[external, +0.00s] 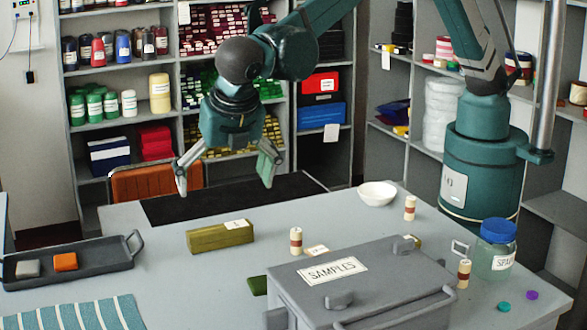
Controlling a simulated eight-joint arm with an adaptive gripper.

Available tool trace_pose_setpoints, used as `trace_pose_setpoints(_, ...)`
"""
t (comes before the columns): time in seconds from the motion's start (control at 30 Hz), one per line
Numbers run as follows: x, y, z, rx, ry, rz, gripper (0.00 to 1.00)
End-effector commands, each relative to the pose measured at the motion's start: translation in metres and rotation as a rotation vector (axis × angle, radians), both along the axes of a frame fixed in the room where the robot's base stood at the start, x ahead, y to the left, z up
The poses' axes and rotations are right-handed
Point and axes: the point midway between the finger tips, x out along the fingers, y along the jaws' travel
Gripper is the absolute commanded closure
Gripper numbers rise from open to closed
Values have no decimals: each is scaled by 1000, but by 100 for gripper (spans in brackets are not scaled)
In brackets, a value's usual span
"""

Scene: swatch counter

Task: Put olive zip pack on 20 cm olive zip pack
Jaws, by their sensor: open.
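A long olive pack (220,236) with a small white label lies on the grey table, left of the middle; the label is too small to read. A dark green piece (257,286) sticks out at that box's left side, the rest hidden. I cannot tell whether either piece is a zip pack. My gripper (226,184) is open and empty, fingers wide apart and pointing down, above and behind the long olive pack and apart from it.
The SAMPLES box (360,285) blocks the front right. A dark tray (75,262) with two small blocks stands left, near a striped cloth (75,314). A white bowl (377,193), cream rolls (296,240) and a blue-lidded jar (495,250) stand right.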

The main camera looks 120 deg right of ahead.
Motion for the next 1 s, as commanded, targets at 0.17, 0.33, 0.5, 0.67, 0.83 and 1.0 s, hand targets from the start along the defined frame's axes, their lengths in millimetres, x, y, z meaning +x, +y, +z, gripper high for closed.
trace_pose_setpoints(0.17, 0, 0, 0, 0, 0, 0, 0)
trace_pose_setpoints(0.33, 0, 0, 0, 0, 0, 0, 0)
trace_pose_setpoints(0.5, -2, -3, 4, 4, -6, -6, 0)
trace_pose_setpoints(0.67, -9, -10, 17, 15, -25, -32, 0)
trace_pose_setpoints(0.83, -23, -25, 41, 38, -64, -79, 0)
trace_pose_setpoints(1.0, -42, -43, 68, 69, -111, -141, 0)
